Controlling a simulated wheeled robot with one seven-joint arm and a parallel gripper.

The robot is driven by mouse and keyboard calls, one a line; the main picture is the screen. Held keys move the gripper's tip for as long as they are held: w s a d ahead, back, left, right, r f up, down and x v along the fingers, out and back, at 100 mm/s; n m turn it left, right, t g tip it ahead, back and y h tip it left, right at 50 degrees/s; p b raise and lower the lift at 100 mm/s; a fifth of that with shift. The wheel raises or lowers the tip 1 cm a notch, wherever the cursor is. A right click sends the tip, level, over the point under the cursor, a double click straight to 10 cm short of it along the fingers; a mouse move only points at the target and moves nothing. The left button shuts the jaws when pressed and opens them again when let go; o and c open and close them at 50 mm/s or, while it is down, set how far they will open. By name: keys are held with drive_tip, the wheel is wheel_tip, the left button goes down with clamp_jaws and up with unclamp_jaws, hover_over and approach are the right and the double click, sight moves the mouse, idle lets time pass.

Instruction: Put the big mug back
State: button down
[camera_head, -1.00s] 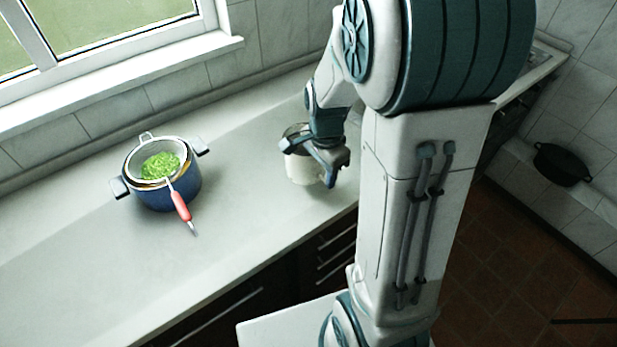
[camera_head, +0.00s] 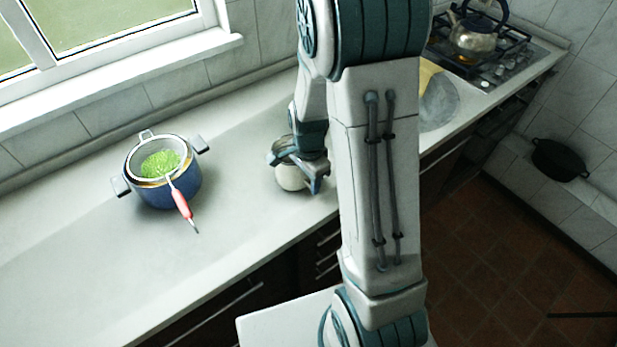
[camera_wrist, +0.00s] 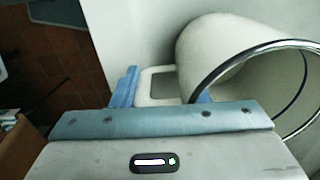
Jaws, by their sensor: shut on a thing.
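The big mug (camera_head: 287,178) is white with a dark metal rim, near the front edge of the counter in the head view. My gripper (camera_head: 314,180) is on its right side. In the wrist view the mug (camera_wrist: 205,55) lies across the upper right, with its rim nearest the camera. The blue fingers of my gripper (camera_wrist: 163,90) are shut on its squarish handle. The arm hides part of the mug in the head view, and I cannot tell whether its base touches the counter.
A blue pot (camera_head: 165,192) holds a strainer of green food with a red handle (camera_head: 180,203), left of the mug. Counter (camera_head: 238,185) between them is clear. Behind my arm are a round grey item (camera_head: 440,103) and a kettle (camera_head: 474,40) on the stove. A black pot (camera_head: 558,160) sits right.

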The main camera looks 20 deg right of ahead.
drive_tip(key=shift+f, duration=0.2)
drive_tip(key=c, duration=0.8)
unclamp_jaws()
drive_tip(key=shift+c, duration=0.2)
drive_tip(key=shift+r, duration=0.1)
wheel_tip(320, 180, up, 12)
drive_tip(key=shift+f, duration=0.25)
drive_tip(key=shift+s+a+r, duration=0.1)
drive_tip(key=shift+s+r, duration=0.1)
drive_tip(key=shift+r, duration=0.4)
drive_tip(key=s+a+r+n+t, duration=0.1)
drive_tip(key=s+r+n, duration=0.2)
drive_tip(key=s+n, duration=0.4)
drive_tip(key=s+a+r+n+t, duration=0.1)
drive_tip(key=s+r+n+t, duration=0.1)
drive_tip(key=s+r+n, duration=0.2)
drive_tip(key=shift+s+n, duration=1.65)
drive_tip(key=shift+n, duration=0.25)
